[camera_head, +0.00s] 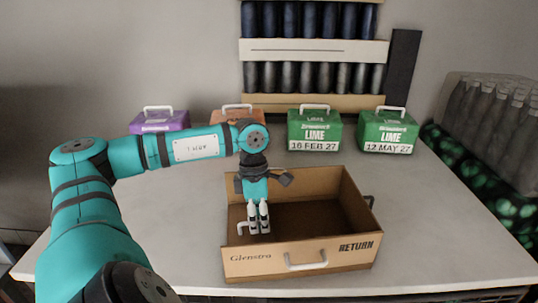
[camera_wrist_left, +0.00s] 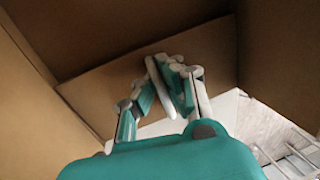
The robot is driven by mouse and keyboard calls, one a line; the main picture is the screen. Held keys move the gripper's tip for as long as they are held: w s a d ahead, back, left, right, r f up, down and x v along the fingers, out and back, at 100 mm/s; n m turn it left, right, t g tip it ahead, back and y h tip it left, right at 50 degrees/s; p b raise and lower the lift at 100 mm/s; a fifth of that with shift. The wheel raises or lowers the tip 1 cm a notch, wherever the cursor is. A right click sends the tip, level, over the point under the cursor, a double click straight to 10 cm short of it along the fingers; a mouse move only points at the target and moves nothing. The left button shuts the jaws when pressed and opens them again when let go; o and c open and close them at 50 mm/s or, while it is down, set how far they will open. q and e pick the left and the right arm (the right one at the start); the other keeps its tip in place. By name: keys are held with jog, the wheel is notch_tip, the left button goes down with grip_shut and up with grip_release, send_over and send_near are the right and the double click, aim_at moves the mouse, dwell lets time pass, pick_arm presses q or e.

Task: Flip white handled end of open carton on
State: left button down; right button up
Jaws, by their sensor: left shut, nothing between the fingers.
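The open carton (camera_head: 350,225) is a brown open-topped box on the white table, marked Glenstra and RETURN on its front. A white handle (camera_head: 240,228) shows at its left end, partly hidden by my left gripper. A dark handle (camera_head: 370,201) shows at the right end, and another white handle (camera_head: 306,264) is on the front. My left gripper (camera_head: 259,230) points down at the carton's left end, shut and empty. In the left wrist view, my gripper (camera_wrist_left: 170,62) is close to brown cardboard (camera_wrist_left: 95,90); a white bar (camera_wrist_left: 159,88) shows beside the fingers. My right gripper is not in view.
Behind the carton stand a purple box (camera_head: 160,121), an orange box (camera_head: 230,115) and two green LIME boxes (camera_head: 314,131) (camera_head: 388,132). The table's right part is clear.

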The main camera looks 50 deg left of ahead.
pick_arm(q)
jog(key=shift+f+g, duration=0.2)
jog(key=shift+g, duration=0.1)
jog(key=shift+f+y, duration=0.1)
jog(key=shift+y, duration=0.2)
jog(key=c, duration=2)
grip_release()
jog(key=shift+c, duration=0.2)
jog(key=o, duration=0.6)
jog(key=shift+w+a+r, duration=0.25)
jog(key=shift+a+r, duration=0.05)
jog(key=shift+r, duration=1.65)
jog(key=shift+w+a+r, duration=0.25)
jog(key=shift+w+r, duration=0.05)
jog(key=shift+r, duration=1.7)
jog(key=shift+w+a+r, duration=0.25)
jog(key=shift+a+r, duration=0.05)
jog(key=shift+r, duration=1.65)
